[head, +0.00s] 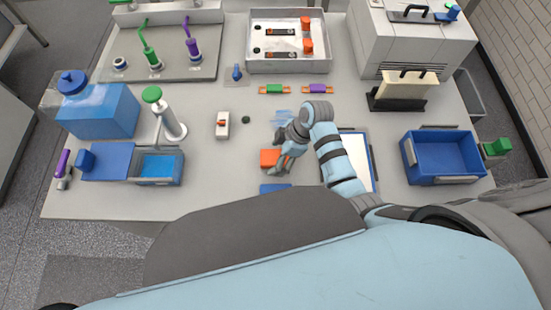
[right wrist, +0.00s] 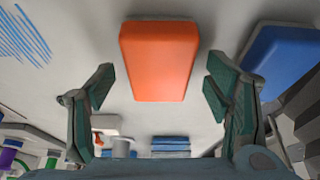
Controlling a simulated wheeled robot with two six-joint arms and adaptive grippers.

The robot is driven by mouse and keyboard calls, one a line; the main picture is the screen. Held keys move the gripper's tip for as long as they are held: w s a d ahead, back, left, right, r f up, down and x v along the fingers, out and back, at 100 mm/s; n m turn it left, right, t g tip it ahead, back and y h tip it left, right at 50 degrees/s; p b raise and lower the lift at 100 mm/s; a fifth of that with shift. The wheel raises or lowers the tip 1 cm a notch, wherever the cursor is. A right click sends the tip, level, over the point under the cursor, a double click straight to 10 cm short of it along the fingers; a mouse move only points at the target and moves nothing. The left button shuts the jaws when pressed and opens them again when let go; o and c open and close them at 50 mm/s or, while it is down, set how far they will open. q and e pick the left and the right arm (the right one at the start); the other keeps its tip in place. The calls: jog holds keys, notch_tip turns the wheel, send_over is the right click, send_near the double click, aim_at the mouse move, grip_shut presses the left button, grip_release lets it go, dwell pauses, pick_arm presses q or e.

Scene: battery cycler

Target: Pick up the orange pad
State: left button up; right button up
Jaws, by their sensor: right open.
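The orange pad (head: 269,158) lies on the grey table near the middle of the head view. My right gripper (head: 284,163) is over the table at the pad's right side and hides part of it. In the right wrist view the orange pad (right wrist: 159,60) shows as a block at the top centre, between and beyond the fingertips. The right gripper (right wrist: 160,88) is open, with clear space between each finger and the pad. It holds nothing. My left gripper is not in view.
A blue pad (head: 275,188) lies just in front of the orange one; a blue block also shows in the right wrist view (right wrist: 285,60). A switch box (head: 222,125) stands to the left. A blue bin (head: 408,160) is at the right, and a metal tray (head: 250,62) at the back.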

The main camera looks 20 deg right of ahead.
jog(key=shift+r, duration=0.1)
jog(key=shift+c, duration=0.6)
jog(key=c, duration=1.2)
jog(key=shift+o, duration=0.2)
jog(key=shift+r, duration=0.1)
notch_tip(320, 180, up, 16)
jog(key=f+p, duration=0.1)
jog(key=p, duration=0.3)
notch_tip(320, 180, up, 5)
jog(key=p, duration=0.4)
send_over(277, 157)
jog(key=shift+f, duration=0.1)
